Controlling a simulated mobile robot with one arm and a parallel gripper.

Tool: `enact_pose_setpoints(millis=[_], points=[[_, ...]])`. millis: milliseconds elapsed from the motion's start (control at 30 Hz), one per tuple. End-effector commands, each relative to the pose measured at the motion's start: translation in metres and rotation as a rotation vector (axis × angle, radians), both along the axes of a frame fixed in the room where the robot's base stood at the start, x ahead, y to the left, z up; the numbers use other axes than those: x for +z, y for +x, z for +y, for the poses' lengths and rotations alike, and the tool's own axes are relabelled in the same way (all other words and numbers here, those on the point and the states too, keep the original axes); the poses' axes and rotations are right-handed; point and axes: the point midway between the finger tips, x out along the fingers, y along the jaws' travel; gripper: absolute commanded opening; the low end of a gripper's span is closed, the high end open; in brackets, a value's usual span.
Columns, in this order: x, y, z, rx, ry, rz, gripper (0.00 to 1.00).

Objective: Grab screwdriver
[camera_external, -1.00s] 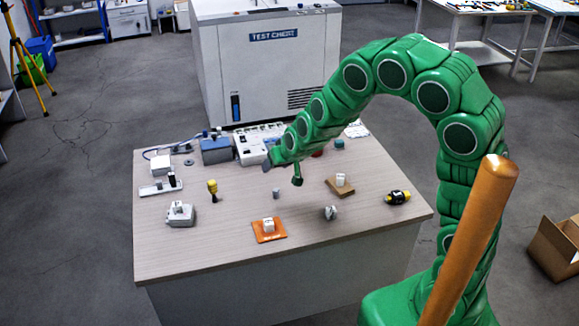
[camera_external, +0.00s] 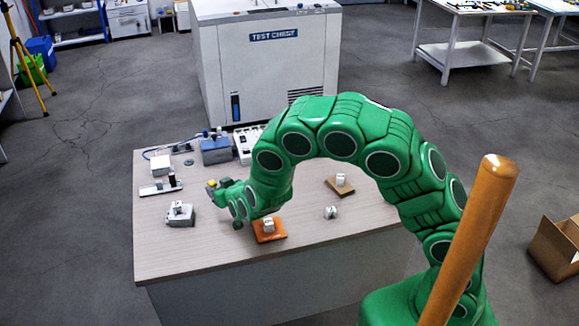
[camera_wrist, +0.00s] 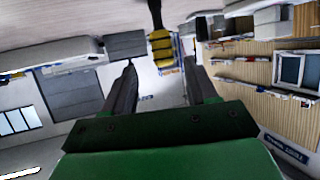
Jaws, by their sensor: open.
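The screwdriver (camera_wrist: 162,48) shows in the wrist view with a yellow ribbed handle and a dark part toward the top edge. It lies between and just beyond the fingertips of my gripper (camera_wrist: 160,68), which is open with a finger on each side. I see no contact. In the external view the yellow of the screwdriver (camera_external: 211,183) peeks out at the tip of my gripper (camera_external: 217,190). Most of it is hidden there by the gripper.
A grey box with a white block (camera_external: 180,214) stands left of my gripper. An orange pad (camera_external: 268,230) with a white block lies close under my arm. A brown pad (camera_external: 340,187) and a small white piece (camera_external: 330,212) are farther right. The front table edge is clear.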

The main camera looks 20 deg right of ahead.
Motion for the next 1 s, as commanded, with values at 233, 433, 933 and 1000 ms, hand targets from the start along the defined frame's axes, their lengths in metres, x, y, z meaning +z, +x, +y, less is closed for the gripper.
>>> enact_pose_setpoints(millis=[233,433,933,1000], points=[[-0.006,0.01,0.005,0.0,-0.001,-0.009,0.57],[-0.012,0.022,0.009,0.001,-0.002,-0.007,0.57],[-0.03,0.054,0.021,-0.001,-0.001,-0.008,0.57],[-0.032,0.06,0.023,0.0,-0.001,-0.008,0.57]])
